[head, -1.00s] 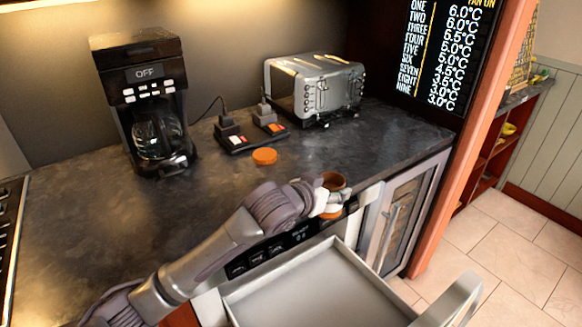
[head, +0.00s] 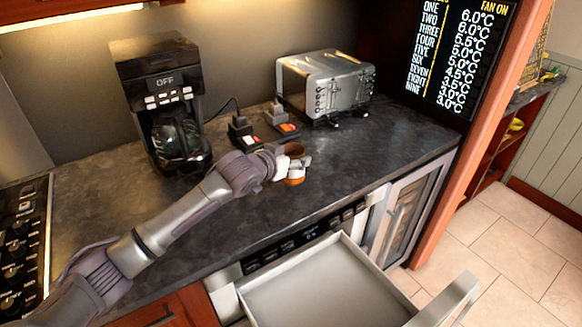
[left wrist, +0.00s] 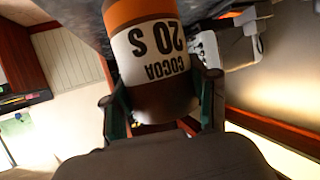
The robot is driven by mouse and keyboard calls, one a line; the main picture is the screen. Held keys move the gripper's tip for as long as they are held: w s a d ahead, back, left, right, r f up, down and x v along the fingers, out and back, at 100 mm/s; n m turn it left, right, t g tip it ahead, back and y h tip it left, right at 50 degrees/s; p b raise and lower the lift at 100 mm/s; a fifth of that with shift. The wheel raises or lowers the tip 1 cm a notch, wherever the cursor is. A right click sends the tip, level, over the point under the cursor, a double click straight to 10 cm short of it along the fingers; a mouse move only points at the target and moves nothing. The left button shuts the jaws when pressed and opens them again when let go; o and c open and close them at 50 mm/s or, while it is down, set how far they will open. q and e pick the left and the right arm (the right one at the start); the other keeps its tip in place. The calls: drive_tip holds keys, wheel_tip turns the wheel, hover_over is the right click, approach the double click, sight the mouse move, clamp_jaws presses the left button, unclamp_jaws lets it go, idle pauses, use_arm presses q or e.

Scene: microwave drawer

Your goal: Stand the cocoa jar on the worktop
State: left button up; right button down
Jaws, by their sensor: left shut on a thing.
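The cocoa jar (head: 294,178) is upright, with a brown top, white label and orange lower band. My left gripper (head: 296,161) is shut around it over the right-middle part of the worktop (head: 345,165). In the left wrist view the jar (left wrist: 150,55) sits between both fingers (left wrist: 162,100), its "COCOA 20 S" label upside down in the picture. Its lower end is cut off there, so I cannot tell whether it touches the worktop. My right gripper is not in view.
A coffee maker (head: 160,95) stands at the back left, a toaster (head: 325,85) at the back right. Plugs on sockets (head: 240,130) lie behind the jar. The microwave drawer (head: 320,290) is open below the front edge. Worktop right of the jar is clear.

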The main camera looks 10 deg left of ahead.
sight(291, 171)
use_arm(q)
drive_tip(key=shift+w+a+f, duration=0.1)
drive_tip(key=shift+a, duration=0.15)
wheel_tip(291, 171, down, 3)
drive_tip(key=shift+f+p, duration=0.1)
drive_tip(key=shift+p, duration=0.35)
drive_tip(key=shift+f, duration=0.45)
drive_tip(key=shift+f, duration=0.1)
drive_tip(key=o, duration=1.4)
